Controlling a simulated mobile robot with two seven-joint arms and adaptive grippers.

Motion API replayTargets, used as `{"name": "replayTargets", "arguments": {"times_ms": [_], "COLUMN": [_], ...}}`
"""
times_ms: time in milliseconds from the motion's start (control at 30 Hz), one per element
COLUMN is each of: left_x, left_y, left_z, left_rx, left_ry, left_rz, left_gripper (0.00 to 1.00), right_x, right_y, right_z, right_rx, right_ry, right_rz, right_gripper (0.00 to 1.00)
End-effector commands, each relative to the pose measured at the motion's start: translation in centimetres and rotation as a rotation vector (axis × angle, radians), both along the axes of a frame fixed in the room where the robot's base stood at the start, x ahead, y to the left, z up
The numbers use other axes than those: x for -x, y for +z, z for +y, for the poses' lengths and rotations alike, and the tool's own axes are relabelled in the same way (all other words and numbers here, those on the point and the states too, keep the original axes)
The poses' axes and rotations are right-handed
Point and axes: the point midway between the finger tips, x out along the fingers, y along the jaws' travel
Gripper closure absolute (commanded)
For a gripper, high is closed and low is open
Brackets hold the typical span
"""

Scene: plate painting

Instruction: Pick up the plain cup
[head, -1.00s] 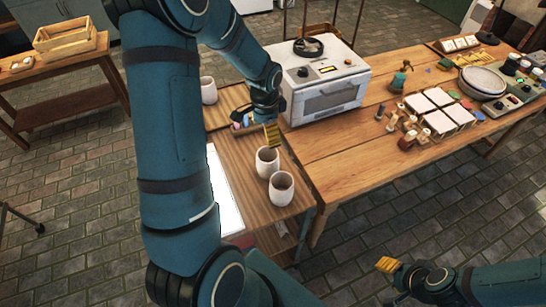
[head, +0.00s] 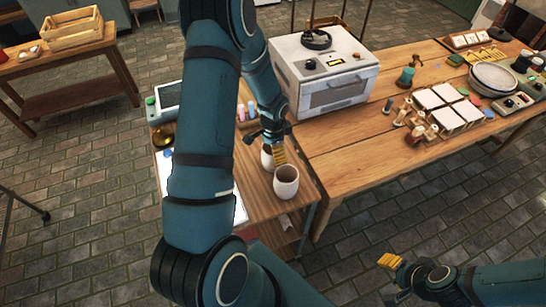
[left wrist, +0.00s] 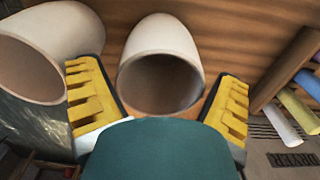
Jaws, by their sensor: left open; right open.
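Two pale off-white cups stand near the right edge of the small wooden table. The farther cup (head: 267,158) is partly hidden by my left gripper (head: 279,155). The nearer cup (head: 286,184) stands in front of it. Both look plain, and I cannot tell them apart by decoration. In the left wrist view, one cup (left wrist: 160,65) lies between the two open yellow fingers, its dark mouth facing the camera. Another cup (left wrist: 45,50) is beyond the left finger. My right gripper (head: 390,262) is open and empty over the floor, away from the cups.
A white kiln (head: 325,75) stands on the long wooden table (head: 345,135) to the right. Coloured sticks (left wrist: 290,105) lie beside the cups in the wrist view. A white sheet and a small screen device (head: 168,97) are partly behind my left arm.

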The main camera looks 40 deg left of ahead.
Motion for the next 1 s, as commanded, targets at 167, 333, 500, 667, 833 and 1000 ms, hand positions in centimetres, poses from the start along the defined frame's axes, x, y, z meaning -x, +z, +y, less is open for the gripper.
{"name": "replayTargets", "arguments": {"times_ms": [167, 333, 500, 667, 833, 1000], "left_x": [0.0, 0.0, 0.0, 0.0, -0.1, -0.1], "left_y": [-0.1, -0.1, -0.1, -0.1, 0.5, 3.2], "left_z": [0.0, 0.0, 0.0, 0.0, 0.1, 0.1], "left_rx": [-0.001, -0.001, -0.001, 0.0, -0.002, -0.003], "left_ry": [0.0, 0.0, 0.0, 0.0, 0.0, 0.0], "left_rz": [0.0, 0.0, 0.0, -0.001, -0.003, -0.006], "left_gripper": [0.08, 0.45, 0.69, 0.69, 0.69, 0.69], "right_x": [0.0, 0.0, 0.0, 0.0, 0.0, 0.0], "right_y": [0.0, 0.0, 0.0, 0.0, 0.1, 0.2], "right_z": [0.0, 0.0, 0.0, 0.0, 0.0, 0.0], "right_rx": [0.0, 0.0, 0.0, 0.0, 0.0, 0.0], "right_ry": [0.0, 0.0, 0.0, 0.0, 0.0, 0.0], "right_rz": [0.0, 0.0, 0.0, 0.0, 0.0, 0.0], "right_gripper": [0.53, 0.53, 0.53, 0.53, 0.53, 0.53]}}
